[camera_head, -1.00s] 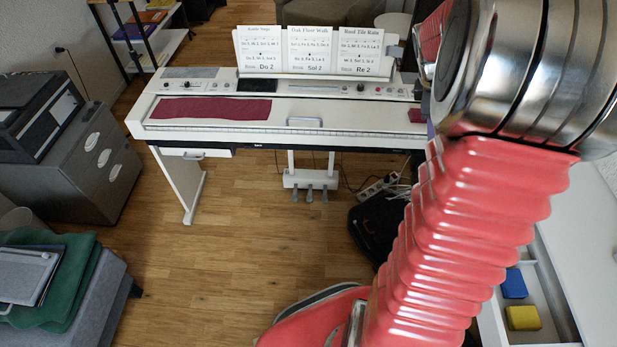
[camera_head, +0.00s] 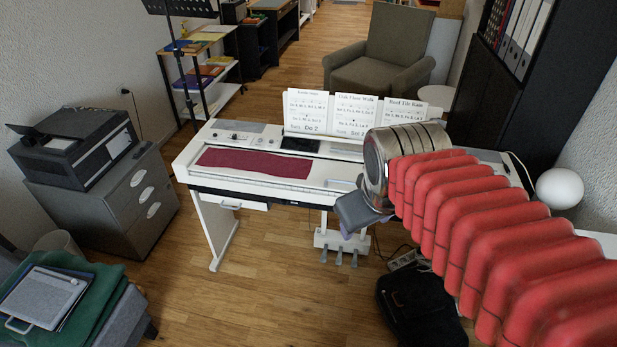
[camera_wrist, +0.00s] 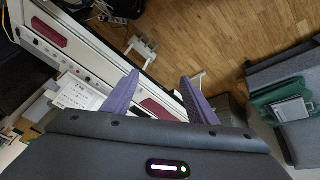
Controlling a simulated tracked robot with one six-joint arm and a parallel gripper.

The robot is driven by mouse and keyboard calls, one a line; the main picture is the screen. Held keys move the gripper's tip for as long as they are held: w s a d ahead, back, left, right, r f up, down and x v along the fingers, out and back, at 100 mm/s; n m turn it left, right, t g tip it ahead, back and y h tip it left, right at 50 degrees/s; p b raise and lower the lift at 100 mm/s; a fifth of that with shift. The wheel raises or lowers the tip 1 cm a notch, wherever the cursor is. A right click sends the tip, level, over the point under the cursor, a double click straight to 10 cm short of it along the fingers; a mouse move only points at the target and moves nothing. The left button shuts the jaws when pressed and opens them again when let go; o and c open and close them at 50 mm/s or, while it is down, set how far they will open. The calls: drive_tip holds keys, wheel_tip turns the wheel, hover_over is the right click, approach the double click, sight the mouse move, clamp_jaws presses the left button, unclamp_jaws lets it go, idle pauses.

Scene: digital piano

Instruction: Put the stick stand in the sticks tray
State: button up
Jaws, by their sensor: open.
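I cannot make out the stick stand or the sticks tray in either view. My gripper (camera_head: 347,233) is in front of the white digital piano (camera_head: 330,178) in the head view, and its red ribbed arm crosses the right side. In the wrist view, my gripper (camera_wrist: 159,76) shows two purple fingers spread well apart, with nothing held between them. Part of the piano, its right end and some of the floor in front are hidden behind my arm in the head view.
Song sheets (camera_head: 330,112) stand on the piano. A dark bag (camera_head: 420,308) and a power strip (camera_head: 405,258) lie on the floor beside the pedals. A grey cabinet (camera_head: 120,205) carries a printer. Wooden floor (camera_head: 250,290) is clear at centre front.

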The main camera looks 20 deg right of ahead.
drive_tip(key=s+a+m+y, duration=0.1)
drive_tip(key=s+a, duration=0.3)
drive_tip(key=a, duration=0.2)
drive_tip(key=shift+s+f+m+t, duration=0.15)
drive_tip(key=shift+f+m+t, duration=0.1)
drive_tip(key=shift+m+t, duration=0.15)
drive_tip(key=shift+c, duration=0.7)
